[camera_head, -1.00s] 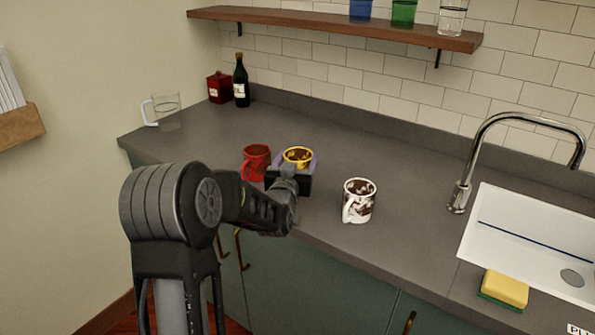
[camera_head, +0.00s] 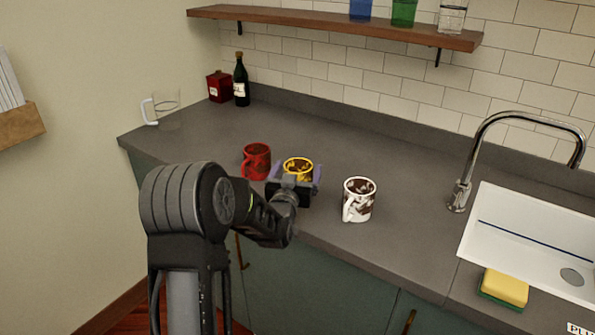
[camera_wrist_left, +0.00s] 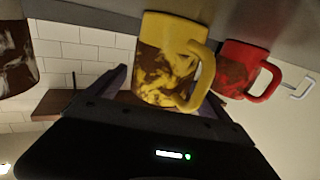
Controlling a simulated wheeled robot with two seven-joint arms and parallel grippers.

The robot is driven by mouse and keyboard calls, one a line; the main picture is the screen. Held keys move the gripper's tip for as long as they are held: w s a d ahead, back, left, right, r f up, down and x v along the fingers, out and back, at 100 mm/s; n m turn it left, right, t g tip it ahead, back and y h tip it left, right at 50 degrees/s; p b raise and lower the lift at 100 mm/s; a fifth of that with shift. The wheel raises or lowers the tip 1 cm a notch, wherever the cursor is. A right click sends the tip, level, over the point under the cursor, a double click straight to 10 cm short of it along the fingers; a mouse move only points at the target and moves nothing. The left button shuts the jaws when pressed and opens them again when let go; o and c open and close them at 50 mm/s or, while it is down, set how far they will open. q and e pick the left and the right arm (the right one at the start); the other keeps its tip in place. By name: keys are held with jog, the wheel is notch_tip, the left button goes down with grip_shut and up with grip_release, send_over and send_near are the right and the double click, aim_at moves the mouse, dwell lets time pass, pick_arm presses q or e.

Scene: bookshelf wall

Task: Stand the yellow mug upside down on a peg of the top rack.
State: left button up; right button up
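The yellow mug (camera_head: 298,169), with brown patches, stands upright near the counter's front edge, between the red mug and the white-and-brown mug. My left gripper (camera_head: 295,174) is open around it, one finger on each side. The left wrist view is upside down and shows the yellow mug (camera_wrist_left: 168,62) between the fingers of my left gripper (camera_wrist_left: 172,92), with a gap beside the left finger; its handle points right there. No pegged rack can be made out. My right gripper is not in view.
A red mug (camera_head: 256,161) stands close to the left and a white-and-brown mug (camera_head: 360,201) to the right. A clear glass mug (camera_head: 167,108), red box (camera_head: 220,87) and bottle (camera_head: 241,82) stand behind. A wooden shelf (camera_head: 330,27) hangs above; the faucet (camera_head: 462,185) is right.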

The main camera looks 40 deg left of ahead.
pick_arm(q)
jog(key=shift+r, duration=0.2)
jog(key=shift+s+d+f, duration=0.1)
jog(key=shift+s, duration=0.15)
jog(key=b+v, duration=0.1)
jog(key=v, duration=1)
jog(key=shift+s+b, duration=0.25)
jog(key=shift+b, duration=0.1)
